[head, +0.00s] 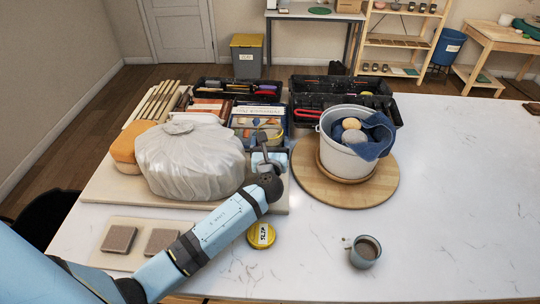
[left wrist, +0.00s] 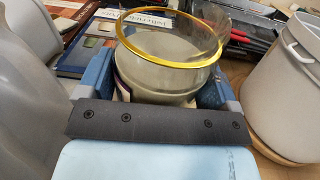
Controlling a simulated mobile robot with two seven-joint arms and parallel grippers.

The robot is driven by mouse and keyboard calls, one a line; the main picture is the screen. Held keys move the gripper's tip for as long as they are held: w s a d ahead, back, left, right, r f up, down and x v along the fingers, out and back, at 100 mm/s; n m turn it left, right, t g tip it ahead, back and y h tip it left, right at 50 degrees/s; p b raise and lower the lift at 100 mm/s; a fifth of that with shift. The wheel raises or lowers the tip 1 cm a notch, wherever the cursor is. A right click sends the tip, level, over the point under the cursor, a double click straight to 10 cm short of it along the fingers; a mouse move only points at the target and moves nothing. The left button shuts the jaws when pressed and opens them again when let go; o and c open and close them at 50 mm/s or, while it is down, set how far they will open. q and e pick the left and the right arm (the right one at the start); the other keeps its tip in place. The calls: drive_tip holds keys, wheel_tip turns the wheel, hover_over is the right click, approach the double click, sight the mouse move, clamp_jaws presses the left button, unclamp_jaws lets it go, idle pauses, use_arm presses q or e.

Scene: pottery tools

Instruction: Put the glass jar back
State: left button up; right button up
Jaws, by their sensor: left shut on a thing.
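The glass jar (left wrist: 165,75) is clear with a yellow rim and greyish contents. It fills the top middle of the left wrist view, between the two blue fingers of my left gripper (left wrist: 158,88). My left gripper (head: 268,158) is shut on the jar, between the wrapped clay and the white bucket in the head view. There the jar (head: 272,134) shows only in part, behind the gripper and in front of the tool box. A yellow lid marked SLIP (head: 261,235) lies apart on the table. My right gripper is out of view.
The plastic-wrapped clay (head: 190,160) stands close on the left. A white bucket (head: 345,155) with a blue cloth stands on a round wooden board (head: 385,188) to the right. Open tool boxes (head: 318,84) line the back. A cup (head: 365,252) is in front; the table's right side is clear.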

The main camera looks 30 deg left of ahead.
use_arm(q)
wheel_tip(320, 180, down, 4)
drive_tip(key=shift+r, duration=0.1)
drive_tip(key=shift+f+b, duration=0.25)
drive_tip(key=shift+b, duration=0.05)
drive_tip(key=o, duration=1.4)
drive_tip(key=shift+f, duration=0.1)
drive_tip(key=shift+r, duration=0.25)
drive_tip(key=p+v, duration=0.3)
drive_tip(key=v, duration=0.7)
drive_tip(key=shift+s+d, duration=0.15)
drive_tip(key=shift+s, duration=0.2)
drive_tip(key=shift+s+d+f, duration=0.1)
drive_tip(key=shift+s+d, duration=0.2)
drive_tip(key=shift+s, duration=0.3)
